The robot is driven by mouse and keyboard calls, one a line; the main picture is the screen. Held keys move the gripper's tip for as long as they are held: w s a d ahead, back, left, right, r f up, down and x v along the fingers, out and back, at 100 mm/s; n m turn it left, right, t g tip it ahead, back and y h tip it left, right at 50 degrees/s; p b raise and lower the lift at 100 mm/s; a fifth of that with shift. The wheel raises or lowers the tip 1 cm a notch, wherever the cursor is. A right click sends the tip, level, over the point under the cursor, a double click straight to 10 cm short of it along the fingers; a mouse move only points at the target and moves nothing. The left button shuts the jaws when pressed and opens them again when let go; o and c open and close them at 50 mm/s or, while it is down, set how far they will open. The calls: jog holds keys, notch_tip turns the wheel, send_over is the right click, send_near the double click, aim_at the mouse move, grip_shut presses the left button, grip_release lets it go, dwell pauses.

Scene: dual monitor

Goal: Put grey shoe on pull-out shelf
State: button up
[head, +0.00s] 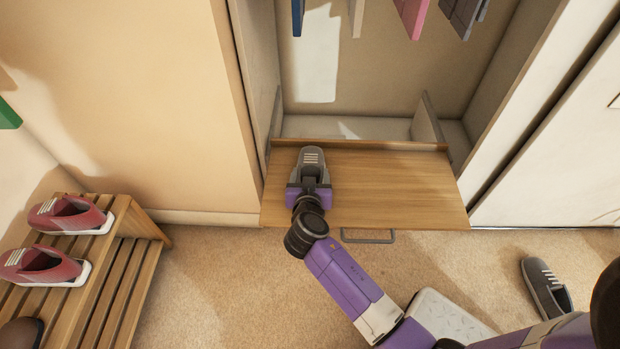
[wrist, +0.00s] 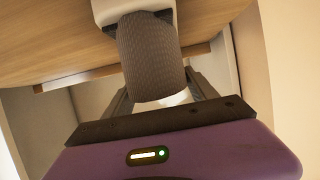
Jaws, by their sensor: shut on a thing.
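A grey shoe (head: 312,160) with pale laces is at my gripper (head: 309,183), over the left part of the wooden pull-out shelf (head: 400,190). The shelf is pulled out from the closet. In the wrist view the fingers (wrist: 165,100) are shut on the shoe (wrist: 152,55), whose dark textured body lies between them. I cannot tell whether the shoe touches the shelf. A second grey shoe (head: 546,287) lies on the carpet at the lower right.
A slatted wooden rack (head: 125,275) at the left holds red shoes (head: 70,214) and a brown one. Clothes hang above the shelf at the back. The shelf's handle (head: 367,237) is at its front edge. The shelf's right part is bare.

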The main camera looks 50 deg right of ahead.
jog(key=o, duration=1.7)
jog(key=shift+f, duration=0.1)
jog(key=shift+c, duration=0.2)
jog(key=s+a+r+n+t+y+p, duration=0.3)
jog(key=s+a+n+y, duration=0.4)
jog(key=s+a, duration=1.45)
jog(key=s+r+n+t+y, duration=0.1)
jog(key=s+r+t, duration=0.1)
jog(key=s+r, duration=0.3)
jog(key=s+a+r+n+t+y, duration=0.1)
jog(key=s+r, duration=0.4)
jog(key=r, duration=0.6)
jog(key=shift+r+n+t+y, duration=0.4)
jog(key=shift+n+y, duration=0.3)
jog(key=shift+y, duration=0.1)
